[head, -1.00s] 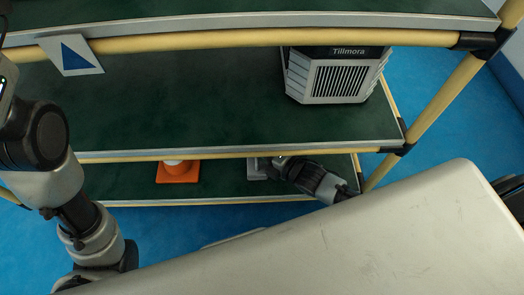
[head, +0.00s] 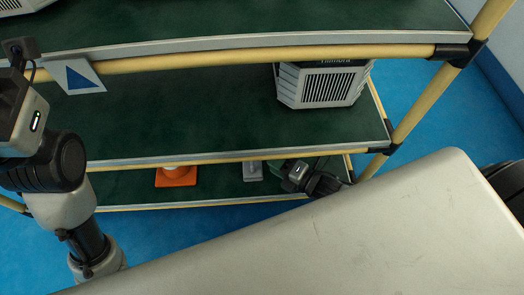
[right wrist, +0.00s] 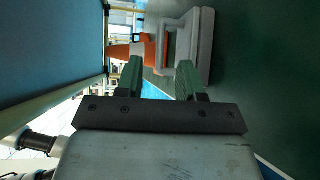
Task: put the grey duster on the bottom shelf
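The grey duster (head: 253,171) lies on the green bottom shelf (head: 222,186), to the right of an orange cone. My right gripper (head: 283,168) is just to the right of the duster, low over the same shelf. In the right wrist view the duster (right wrist: 206,45) shows as a grey block with a loop-like handle, beyond the fingertips. The green fingers of the right gripper (right wrist: 160,78) are apart with nothing between them. My left arm is at the left edge of the head view; its gripper is not in view.
The orange cone (head: 176,176) stands on the bottom shelf. A grey vented unit (head: 320,86) sits on the middle shelf (head: 180,110). A yellow rail (head: 225,157) runs along the middle shelf's front, above my right gripper. A yellow post (head: 425,105) bounds the rack's right end.

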